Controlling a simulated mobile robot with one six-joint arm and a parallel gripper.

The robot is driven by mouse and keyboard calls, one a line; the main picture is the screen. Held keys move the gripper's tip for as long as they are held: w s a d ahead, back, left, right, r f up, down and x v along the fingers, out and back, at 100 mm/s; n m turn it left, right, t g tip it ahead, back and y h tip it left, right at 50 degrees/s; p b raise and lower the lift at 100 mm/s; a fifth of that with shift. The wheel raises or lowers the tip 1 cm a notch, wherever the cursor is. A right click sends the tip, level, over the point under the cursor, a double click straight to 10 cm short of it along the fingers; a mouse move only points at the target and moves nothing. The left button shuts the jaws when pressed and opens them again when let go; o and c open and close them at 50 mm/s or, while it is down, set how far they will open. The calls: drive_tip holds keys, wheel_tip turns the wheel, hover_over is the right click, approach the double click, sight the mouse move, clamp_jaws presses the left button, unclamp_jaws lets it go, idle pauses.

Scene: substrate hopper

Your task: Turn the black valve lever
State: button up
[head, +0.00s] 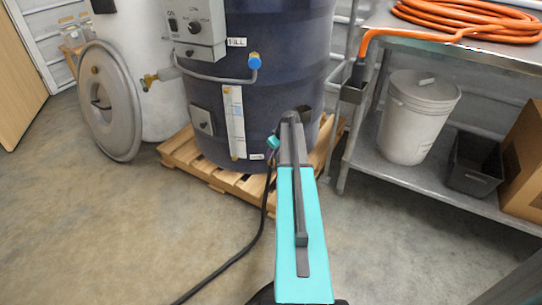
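I cannot make out a black valve lever. The dark blue tank (285,50) stands on a wooden pallet (185,158), with a grey pipe (215,78) ending in a blue cap (254,62). My teal and dark grey arm reaches forward over the lower right front of the tank and hides that part. Small dark and teal pieces show at the arm's far end, but I cannot make out the fingers of my gripper. A white label (257,156) sits low on the tank, just left of my arm.
A control box (194,30) and sight gauge (235,120) are on the tank. A white vessel (135,30) with a round lid (108,102) stands left. A metal rack (350,170) at right holds an orange hose (470,20) and white bucket (418,115). The left foreground floor is clear except for a black cable.

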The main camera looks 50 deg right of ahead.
clamp_jaws()
drive_tip(key=shift+a, duration=0.3)
drive_tip(key=shift+w, duration=0.1)
drive_tip(key=shift+d, duration=0.3)
